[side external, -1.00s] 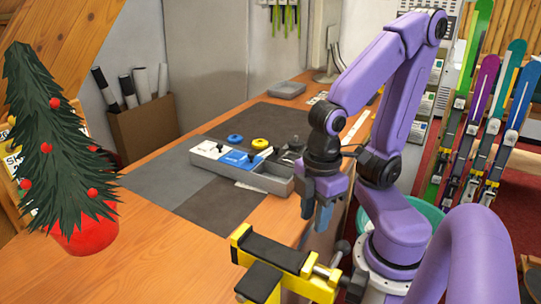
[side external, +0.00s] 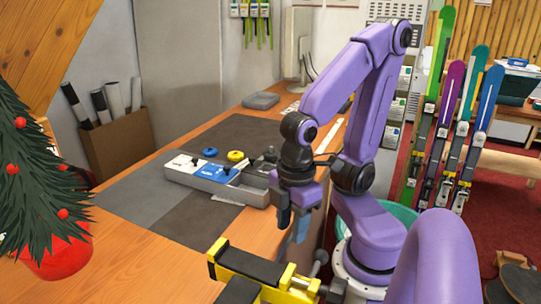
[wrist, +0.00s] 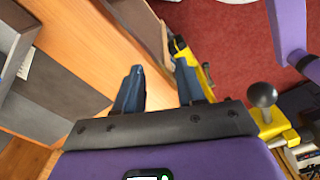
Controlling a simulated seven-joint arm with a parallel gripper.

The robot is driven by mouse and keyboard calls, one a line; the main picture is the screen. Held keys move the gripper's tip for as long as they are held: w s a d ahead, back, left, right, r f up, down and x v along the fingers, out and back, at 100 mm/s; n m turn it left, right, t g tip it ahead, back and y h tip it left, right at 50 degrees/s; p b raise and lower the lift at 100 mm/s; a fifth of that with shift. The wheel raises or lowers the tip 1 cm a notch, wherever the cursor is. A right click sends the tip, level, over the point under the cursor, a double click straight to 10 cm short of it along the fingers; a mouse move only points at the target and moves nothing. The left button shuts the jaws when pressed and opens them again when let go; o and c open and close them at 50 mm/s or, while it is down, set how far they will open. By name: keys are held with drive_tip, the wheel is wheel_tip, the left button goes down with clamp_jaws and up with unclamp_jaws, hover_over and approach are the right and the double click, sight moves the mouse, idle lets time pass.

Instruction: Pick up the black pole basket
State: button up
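A small dark piece (side external: 268,155), apparently the black pole basket, is at the right end of the grey divided tray (side external: 228,188), partly hidden by my arm. Its exact shape is hard to tell. A blue disc (side external: 210,152) and a yellow disc (side external: 236,156) lie behind the tray's white and blue sections. My gripper (side external: 292,222) hangs to the right of the tray, near the bench edge, fingers pointing down. In the wrist view the fingers of my gripper (wrist: 160,66) are apart with nothing between them.
A yellow and black vise (side external: 245,262) stands at the bench's front edge, close below my gripper. A decorated tree in a red pot (side external: 58,258) is at the left. A grey mat (side external: 150,200) lies mostly clear on the bench. Skis (side external: 455,120) stand at the right.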

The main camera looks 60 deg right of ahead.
drive_tip(key=o, duration=0.8)
drive_tip(key=shift+o, duration=0.2)
drive_tip(key=w+d+r, duration=0.3)
drive_tip(key=w+d, duration=0.1)
drive_tip(key=w, duration=0.3)
drive_tip(key=w+d+r+n, duration=0.1)
drive_tip(key=w+d+r, duration=0.1)
drive_tip(key=w+d, duration=0.35)
drive_tip(key=w+d+r, duration=0.2)
drive_tip(key=w+r, duration=0.1)
drive_tip(key=w, duration=0.6)
wheel_tip(320, 180, up, 4)
drive_tip(key=f+n, duration=0.1)
drive_tip(key=n, duration=0.1)
hover_over(271, 147)
wheel_tip(271, 147, down, 16)
drive_tip(key=shift+f, duration=0.1)
